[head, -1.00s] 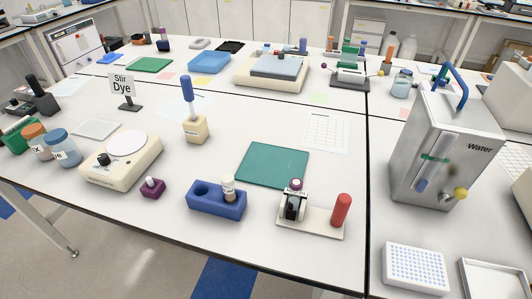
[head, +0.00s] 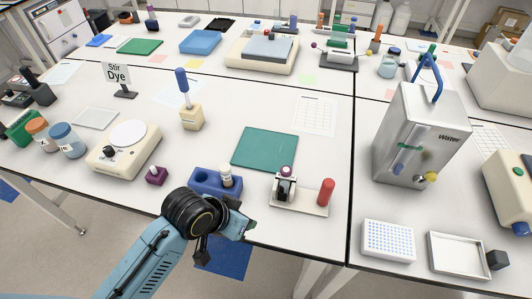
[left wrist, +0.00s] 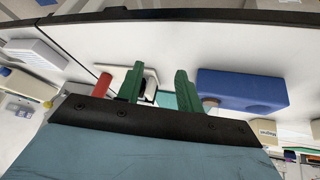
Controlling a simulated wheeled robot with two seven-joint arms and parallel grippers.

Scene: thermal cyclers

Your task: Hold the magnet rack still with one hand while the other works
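The likely magnet rack is a white base plate (head: 302,205) with a black-and-white holder (head: 284,186) and a red upright post (head: 326,190). A purple-capped tube (head: 286,172) sits in the holder. My left gripper (head: 247,230) is at the table's front edge, left of the rack and in front of the blue block. In the left wrist view its two green fingers (left wrist: 157,88) are apart with nothing between them. The rack's red post (left wrist: 102,84) shows beyond the fingers there, apart from them. My right gripper is not in view.
A blue block (head: 204,183) holding a white-capped vial (head: 226,175) stands close behind my left gripper, partly hidden by my arm. A green mat (head: 265,149) lies behind the rack.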

